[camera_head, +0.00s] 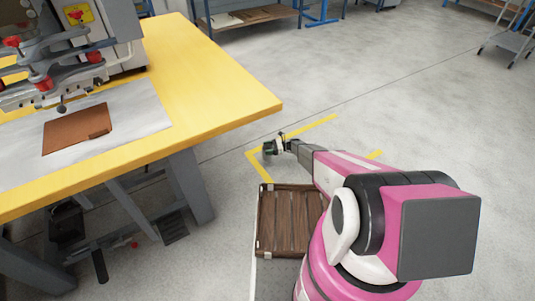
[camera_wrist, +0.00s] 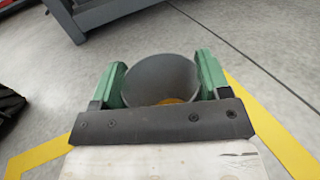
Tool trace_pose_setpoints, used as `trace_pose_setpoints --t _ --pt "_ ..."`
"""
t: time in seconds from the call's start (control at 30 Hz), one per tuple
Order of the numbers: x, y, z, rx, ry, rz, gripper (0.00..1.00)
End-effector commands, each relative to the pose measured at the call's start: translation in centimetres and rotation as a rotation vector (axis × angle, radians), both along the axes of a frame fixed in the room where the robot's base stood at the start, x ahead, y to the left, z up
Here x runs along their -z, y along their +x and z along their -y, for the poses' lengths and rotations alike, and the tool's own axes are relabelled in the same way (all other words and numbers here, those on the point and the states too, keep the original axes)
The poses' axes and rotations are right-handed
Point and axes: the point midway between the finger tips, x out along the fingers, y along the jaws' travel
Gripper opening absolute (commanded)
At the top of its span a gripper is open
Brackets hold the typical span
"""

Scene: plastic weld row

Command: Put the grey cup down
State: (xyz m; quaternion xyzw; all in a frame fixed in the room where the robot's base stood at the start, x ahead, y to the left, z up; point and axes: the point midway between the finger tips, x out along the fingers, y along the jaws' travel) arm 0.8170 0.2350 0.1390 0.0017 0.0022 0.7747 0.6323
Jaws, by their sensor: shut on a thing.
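The grey cup (camera_wrist: 160,75) shows in the wrist view between the two green fingers of my gripper (camera_wrist: 162,82). The fingers press on its left and right sides, and its round mouth faces the camera. Something yellow-orange shows low in the cup; I cannot tell what it is. In the head view my gripper (camera_head: 269,149) is small and far out on my stretched arm, over the floor beyond the table's right corner. The cup is hard to make out there. I cannot tell how high it is above the floor.
A yellow-topped table (camera_head: 215,88) stands at the left, with a machine (camera_head: 75,50), a pale sheet (camera_head: 140,110) and a brown piece (camera_head: 75,130) on it. A slatted wooden tray (camera_head: 261,225) lies beside my arm. Yellow floor lines (camera_head: 315,128) run around the gripper. Open floor lies beyond.

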Motion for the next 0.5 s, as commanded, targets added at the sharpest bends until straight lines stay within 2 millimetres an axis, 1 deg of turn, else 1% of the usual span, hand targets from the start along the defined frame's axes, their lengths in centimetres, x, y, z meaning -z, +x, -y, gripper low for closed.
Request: trace_pose_setpoints --t 0.13,0.3,0.37,0.5 --pt "1.4 0.1 0.0 0.000 0.000 -0.001 0.30" --pt "3.6 0.1 0.0 0.000 0.000 -0.001 0.30" --pt "4.0 0.1 0.0 0.000 0.000 0.000 0.30" --pt "3.9 0.0 0.0 0.000 0.000 0.000 0.30"
